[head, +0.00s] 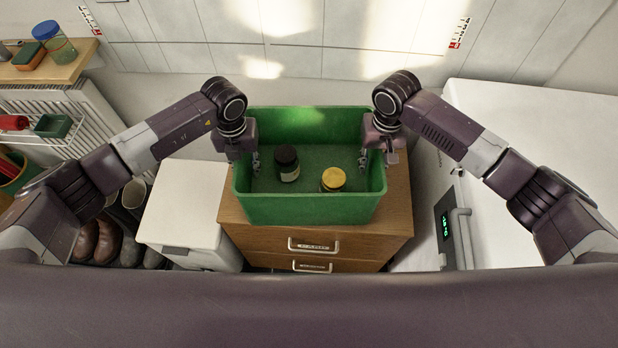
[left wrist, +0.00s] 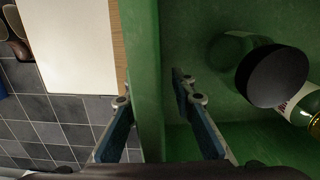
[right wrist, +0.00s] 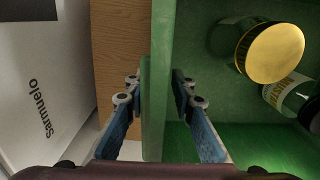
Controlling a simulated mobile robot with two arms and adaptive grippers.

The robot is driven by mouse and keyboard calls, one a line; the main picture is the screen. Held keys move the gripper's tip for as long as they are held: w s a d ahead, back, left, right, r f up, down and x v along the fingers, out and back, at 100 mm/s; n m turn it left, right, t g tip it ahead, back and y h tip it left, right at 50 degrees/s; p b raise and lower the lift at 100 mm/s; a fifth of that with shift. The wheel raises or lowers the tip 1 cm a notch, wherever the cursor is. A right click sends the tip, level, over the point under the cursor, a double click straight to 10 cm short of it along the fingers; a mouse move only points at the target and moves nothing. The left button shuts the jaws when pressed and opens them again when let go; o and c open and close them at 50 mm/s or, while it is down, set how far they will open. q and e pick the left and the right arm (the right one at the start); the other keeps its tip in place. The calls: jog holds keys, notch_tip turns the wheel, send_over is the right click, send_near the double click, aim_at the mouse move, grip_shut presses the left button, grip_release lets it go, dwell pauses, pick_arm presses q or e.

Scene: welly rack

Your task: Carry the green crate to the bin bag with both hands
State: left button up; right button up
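The green crate (head: 310,210) sits on a wooden drawer cabinet (head: 235,213). Inside it are a jar with a dark lid (head: 287,156) and a jar with a yellow lid (head: 333,179). My left gripper (head: 254,162) straddles the crate's left wall; in the left wrist view its fingers stand either side of the wall (left wrist: 148,60), with a gap on the inner side. My right gripper (head: 376,160) straddles the right wall; in the right wrist view both fingers press close against it (right wrist: 156,90). I see no bin bag.
A white lidded box (head: 180,205) stands left of the cabinet, with boots (head: 105,240) beyond it. A white appliance (head: 540,130) with a lit display stands close on the right. A tiled wall is behind; a shelf (head: 60,70) is at upper left.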

pick_arm(q)
jog(key=shift+f, duration=0.3)
pick_arm(e)
jog(key=shift+f, duration=0.35)
pick_arm(q)
jog(key=shift+c, duration=0.3)
pick_arm(e)
jog(key=shift+c, duration=0.3)
pick_arm(q)
grip_shut()
pick_arm(e)
grip_shut()
pick_arm(q)
jog(key=shift+d+r, duration=0.15)
